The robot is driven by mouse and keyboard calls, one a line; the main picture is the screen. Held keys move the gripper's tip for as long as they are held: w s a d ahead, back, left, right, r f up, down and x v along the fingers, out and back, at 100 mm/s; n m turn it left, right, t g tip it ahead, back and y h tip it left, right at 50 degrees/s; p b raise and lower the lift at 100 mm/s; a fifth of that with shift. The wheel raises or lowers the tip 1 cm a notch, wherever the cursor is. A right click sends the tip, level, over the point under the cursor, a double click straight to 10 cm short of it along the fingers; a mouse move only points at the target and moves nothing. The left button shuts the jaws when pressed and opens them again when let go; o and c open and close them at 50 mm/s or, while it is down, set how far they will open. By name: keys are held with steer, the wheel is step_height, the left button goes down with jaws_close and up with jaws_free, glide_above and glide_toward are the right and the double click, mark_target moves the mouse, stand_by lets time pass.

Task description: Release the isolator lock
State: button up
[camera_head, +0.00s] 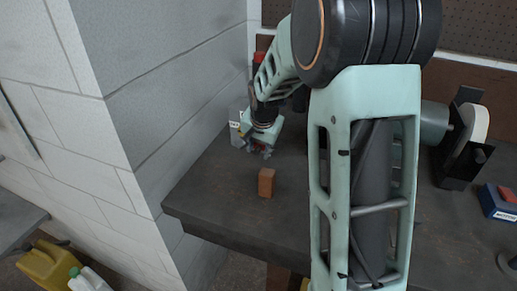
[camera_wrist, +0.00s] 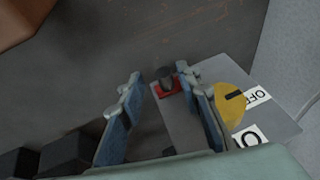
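The isolator is a grey box (camera_head: 236,124) standing on the bench near the wall, partly hidden by my gripper. In the wrist view its grey face (camera_wrist: 212,72) carries a yellow dial (camera_wrist: 229,103) whose dark mark points towards a label reading OFF (camera_wrist: 258,96). A second label is cut by my finger. A small red piece (camera_wrist: 169,88) with a dark knob (camera_wrist: 167,76) sits at the face's edge; it looks like the lock. My gripper (camera_wrist: 165,92) is open, with the red piece showing between and beyond its fingertips. I cannot tell whether they touch it. My gripper (camera_head: 262,148) is low beside the box.
An orange-brown block (camera_head: 266,182) stands on the dark bench (camera_head: 225,192) in front of my gripper. A block wall (camera_head: 185,85) rises close on the left. A bench grinder (camera_head: 465,138) and a blue box (camera_head: 496,203) are at the right. My arm hides the bench's middle.

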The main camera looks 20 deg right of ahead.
steer(key=v, duration=1.2)
steer(key=shift+w+r, duration=0.1)
steer(key=shift+w, duration=0.05)
